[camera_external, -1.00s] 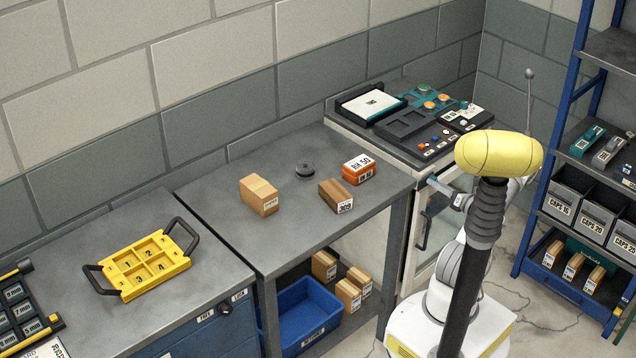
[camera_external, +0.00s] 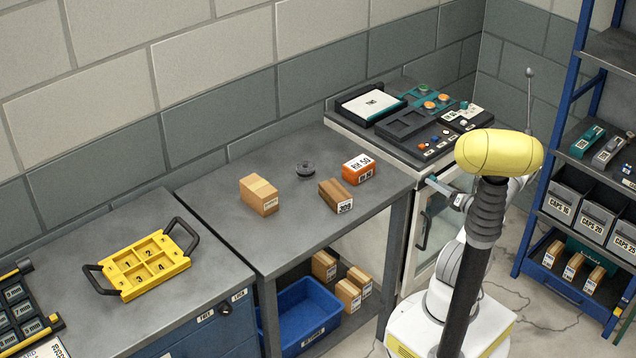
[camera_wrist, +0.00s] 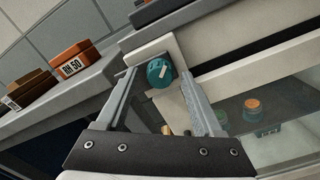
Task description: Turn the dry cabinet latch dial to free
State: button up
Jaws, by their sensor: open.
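The latch dial (camera_wrist: 158,76), teal and round with a short pale mark on its face, shows in the wrist view on a pale plate at the top of the dry cabinet. No lettering by it can be read. My gripper (camera_wrist: 157,88) is open, its two fingers on either side of the dial in the picture; I cannot tell whether they touch it. In the external view my gripper (camera_external: 436,186) is at the upper front of the cabinet (camera_external: 412,250), below its top, and the dial is hidden there. The cabinet door is glazed and looks shut.
An orange box (camera_external: 358,171) labelled RH 50, brown blocks and a dark disc stand on the grey table (camera_external: 230,220) to the left. The blue shelf rack (camera_external: 560,130) with bins stands to the right. A door handle (camera_external: 422,229) juts out below my gripper.

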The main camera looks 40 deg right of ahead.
jog(key=s, duration=1.7)
jog(key=shift+s+p, duration=0.2)
jog(key=shift+p, duration=0.2)
